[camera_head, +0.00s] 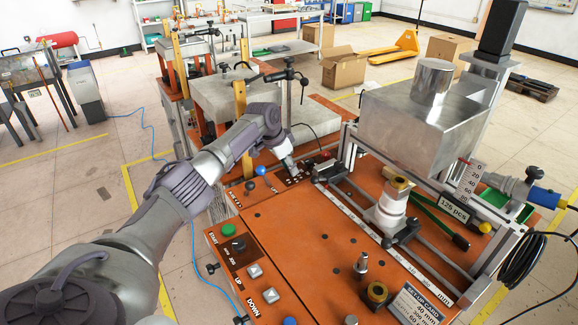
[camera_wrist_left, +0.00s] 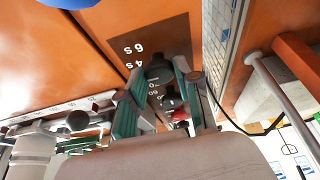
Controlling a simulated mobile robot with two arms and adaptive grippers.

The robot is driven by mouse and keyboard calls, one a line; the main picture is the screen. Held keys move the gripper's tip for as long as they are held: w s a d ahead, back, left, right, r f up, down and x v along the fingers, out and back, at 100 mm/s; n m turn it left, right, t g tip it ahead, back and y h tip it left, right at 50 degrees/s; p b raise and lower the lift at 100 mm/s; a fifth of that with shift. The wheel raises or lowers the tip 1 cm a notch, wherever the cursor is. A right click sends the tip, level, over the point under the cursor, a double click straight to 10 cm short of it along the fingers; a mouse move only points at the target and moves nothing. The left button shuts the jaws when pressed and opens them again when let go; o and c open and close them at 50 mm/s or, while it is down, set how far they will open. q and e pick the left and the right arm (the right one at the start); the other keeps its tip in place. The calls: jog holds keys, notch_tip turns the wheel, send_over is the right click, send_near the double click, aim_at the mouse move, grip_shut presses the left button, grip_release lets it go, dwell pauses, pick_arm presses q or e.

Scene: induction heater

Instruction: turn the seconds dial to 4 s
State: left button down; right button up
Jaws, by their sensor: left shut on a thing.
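My left gripper (camera_head: 291,169) reaches down to the dark dial panel at the far end of the orange bench top. In the left wrist view its green-padded fingers (camera_wrist_left: 155,88) are closed around a dark round knob, the seconds dial (camera_wrist_left: 158,70). White marks "6 s" and "4 s" show on the dark plate (camera_wrist_left: 140,40) beside the knob; other marks are partly hidden by the fingers. I cannot tell where the dial's pointer stands. In the head view the gripper hides the dial. My right gripper is not in view.
A blue knob (camera_head: 260,171) and a dark knob (camera_head: 250,186) stand just left of the gripper. A dark clamp block (camera_head: 328,171) on the rail is close on the right. Green START button (camera_head: 229,230) and UP/DOWN buttons are nearer. The middle of the orange top is mostly clear.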

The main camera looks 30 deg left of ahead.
pick_arm(q)
jog(key=c, duration=0.8)
grip_release()
jog(key=v, duration=1.2)
